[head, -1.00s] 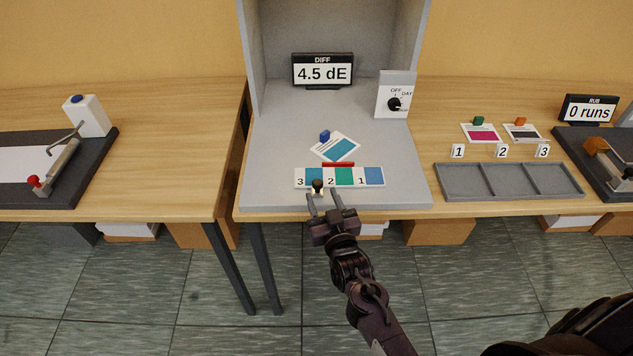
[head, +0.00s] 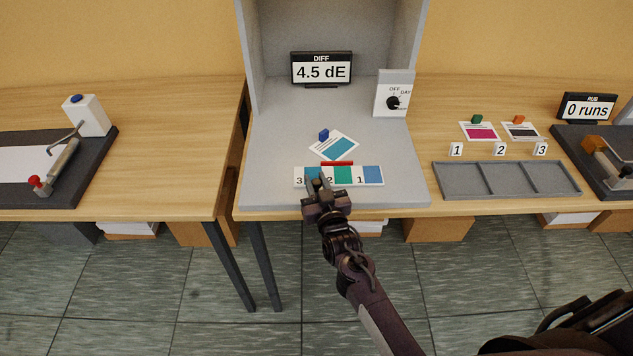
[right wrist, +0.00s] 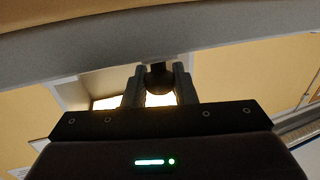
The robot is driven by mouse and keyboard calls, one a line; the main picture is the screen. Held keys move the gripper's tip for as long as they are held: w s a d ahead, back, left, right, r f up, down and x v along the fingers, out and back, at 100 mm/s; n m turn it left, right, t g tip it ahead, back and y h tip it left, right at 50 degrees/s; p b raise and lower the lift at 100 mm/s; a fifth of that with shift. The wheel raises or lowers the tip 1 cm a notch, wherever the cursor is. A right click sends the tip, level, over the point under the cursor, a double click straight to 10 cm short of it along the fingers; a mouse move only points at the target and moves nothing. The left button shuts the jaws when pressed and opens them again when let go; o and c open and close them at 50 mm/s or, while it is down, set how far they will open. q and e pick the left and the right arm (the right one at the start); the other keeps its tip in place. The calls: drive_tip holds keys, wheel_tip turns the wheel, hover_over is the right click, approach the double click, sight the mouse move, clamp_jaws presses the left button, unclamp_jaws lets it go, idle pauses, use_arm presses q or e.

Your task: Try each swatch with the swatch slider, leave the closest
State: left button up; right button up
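The swatch slider (head: 372,184) is a white strip marked 3, 2 and 1 with teal, green and blue patches. It lies near the front of the grey booth floor. A red bar (head: 338,163) sits at its back edge, behind the green patch. A card with a blue-teal swatch (head: 334,146) and a blue tab lies tilted just behind it. The DIFF display (head: 321,69) reads 4.5 dE. My right gripper (head: 319,179) is at the slider's front left; in the right wrist view its fingers close on both sides of the dark round knob (right wrist: 159,79). My left gripper is out of view.
A switch box (head: 394,93) with a dial stands at the booth's right. Magenta (head: 480,132) and dark (head: 521,132) cards lie behind a grey three-part tray (head: 464,193). The RUB display (head: 586,107) reads 0 runs. The left table's right part is clear.

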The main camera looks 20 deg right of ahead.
sight(348, 182)
clamp_jaws()
drive_tip(key=d, duration=0.2)
drive_tip(key=s+d+p, duration=0.1)
drive_tip(key=d, duration=0.2)
drive_tip(key=s+d, duration=0.1)
drive_tip(key=d, duration=0.2)
drive_tip(key=shift+s, duration=0.15)
drive_tip(key=shift+a, duration=0.15)
drive_tip(key=o, duration=0.9)
unclamp_jaws()
drive_tip(key=shift+s+a+b, duration=0.1)
drive_tip(key=shift+s+b, duration=0.6)
drive_tip(key=shift+s, duration=3.15)
